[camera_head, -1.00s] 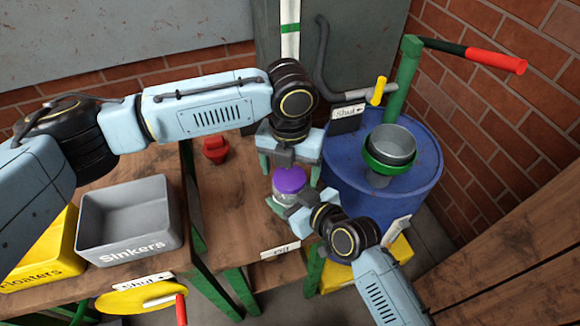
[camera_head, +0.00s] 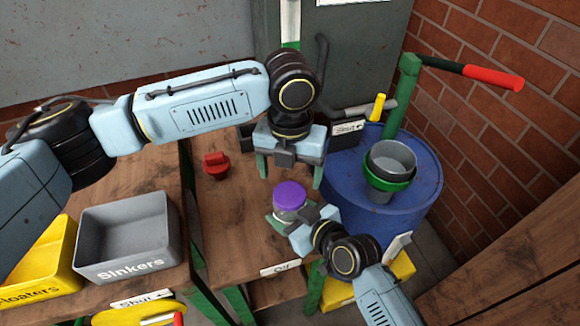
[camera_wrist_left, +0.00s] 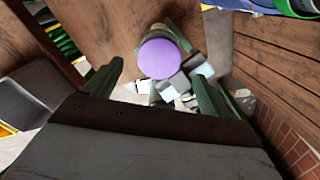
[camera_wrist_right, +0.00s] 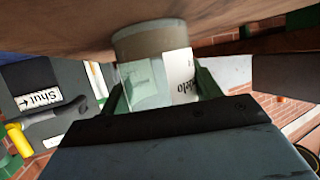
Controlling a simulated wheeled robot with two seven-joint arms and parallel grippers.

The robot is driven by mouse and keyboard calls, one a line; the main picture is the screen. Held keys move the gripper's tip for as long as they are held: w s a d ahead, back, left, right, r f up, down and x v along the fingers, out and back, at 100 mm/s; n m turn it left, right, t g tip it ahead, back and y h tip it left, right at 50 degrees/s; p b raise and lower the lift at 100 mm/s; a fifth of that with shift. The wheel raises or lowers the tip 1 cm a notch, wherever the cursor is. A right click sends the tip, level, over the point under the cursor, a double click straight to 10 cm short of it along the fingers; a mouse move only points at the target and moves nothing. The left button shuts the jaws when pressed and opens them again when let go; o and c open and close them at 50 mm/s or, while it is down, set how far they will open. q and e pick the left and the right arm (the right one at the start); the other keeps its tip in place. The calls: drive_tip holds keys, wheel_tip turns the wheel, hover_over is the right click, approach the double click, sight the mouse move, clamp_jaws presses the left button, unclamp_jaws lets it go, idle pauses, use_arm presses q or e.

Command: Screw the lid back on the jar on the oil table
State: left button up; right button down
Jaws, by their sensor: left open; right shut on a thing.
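The jar (camera_head: 289,211) is clear with a purple lid (camera_head: 290,194) on its top, standing on the wooden oil table (camera_head: 240,232). In the left wrist view the lid (camera_wrist_left: 159,58) shows as a purple disc between my open fingers. My left gripper (camera_head: 289,182) is open and empty, a little above and behind the lid, apart from it. My right gripper (camera_head: 286,222) is shut on the jar's side from the front right. In the right wrist view the jar (camera_wrist_right: 150,70) with a printed label sits between the fingers. Whether the lid is threaded tight cannot be seen.
A red object (camera_head: 216,165) stands at the back of the table. A blue drum (camera_head: 335,195) with a grey bucket (camera_head: 391,160) and a red-handled lever (camera_head: 490,77) is at the right. A grey Sinkers bin (camera_head: 128,255) and a yellow Floaters bin (camera_head: 38,275) are at the left.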

use_arm(q)
drive_tip(key=n, duration=0.6)
drive_tip(key=shift+r, duration=0.25)
drive_tip(key=n, duration=0.5)
drive_tip(key=shift+s+r, duration=0.1)
drive_tip(key=shift+r, duration=0.1)
drive_tip(key=n, duration=0.5)
drive_tip(key=shift+r+n, duration=0.2)
drive_tip(key=shift+n, duration=0.2)
drive_tip(key=n, duration=0.5)
drive_tip(key=shift+r, duration=0.25)
drive_tip(key=n, duration=0.5)
drive_tip(key=shift+r+n, duration=0.2)
drive_tip(key=shift+n, duration=0.2)
drive_tip(key=n, duration=0.5)
drive_tip(key=shift+r, duration=0.2)
drive_tip(key=n, duration=0.5)
drive_tip(key=shift+s+r+n, duration=0.1)
drive_tip(key=shift+r+n, duration=0.1)
drive_tip(key=shift+n, duration=0.2)
drive_tip(key=n, duration=0.4)
drive_tip(key=shift+r, duration=0.15)
